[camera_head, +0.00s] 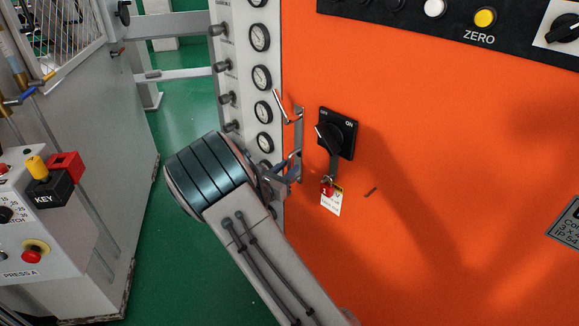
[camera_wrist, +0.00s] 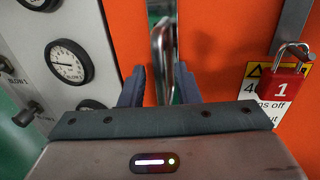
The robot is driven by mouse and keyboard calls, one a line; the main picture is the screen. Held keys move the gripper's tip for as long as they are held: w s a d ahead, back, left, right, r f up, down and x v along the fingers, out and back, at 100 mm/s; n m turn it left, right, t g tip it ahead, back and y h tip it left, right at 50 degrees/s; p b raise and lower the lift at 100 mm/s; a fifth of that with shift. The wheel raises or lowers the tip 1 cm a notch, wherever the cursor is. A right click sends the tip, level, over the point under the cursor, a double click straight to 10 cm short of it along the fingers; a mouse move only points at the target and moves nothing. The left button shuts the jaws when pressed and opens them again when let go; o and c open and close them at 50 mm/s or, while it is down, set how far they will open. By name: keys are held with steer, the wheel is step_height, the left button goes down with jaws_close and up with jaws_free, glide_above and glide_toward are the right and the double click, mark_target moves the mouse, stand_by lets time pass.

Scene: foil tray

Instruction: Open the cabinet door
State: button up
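The orange cabinet front (camera_head: 440,180) fills the right of the head view, and it also shows in the wrist view (camera_wrist: 225,40). A metal lever handle (camera_head: 283,107) stands out on a bracket at its left edge. In the wrist view the metal handle (camera_wrist: 162,55) rises between my two dark fingers. My gripper (camera_head: 283,172) is beside the lower part of that bracket. In the wrist view my gripper (camera_wrist: 160,82) is open, with a finger on each side of the handle and gaps showing. The handle's lower end is hidden by my gripper body.
A black rotary switch (camera_head: 337,133) with a red padlock (camera_head: 327,188) and tag is just right of the handle. A grey panel of gauges (camera_head: 262,78) stands close on the left. A grey console (camera_head: 50,240) is at far left. Green floor (camera_head: 180,110) lies between.

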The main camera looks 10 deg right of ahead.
steer(key=shift+x, duration=0.9)
jaws_close()
steer(key=shift+a, duration=0.1)
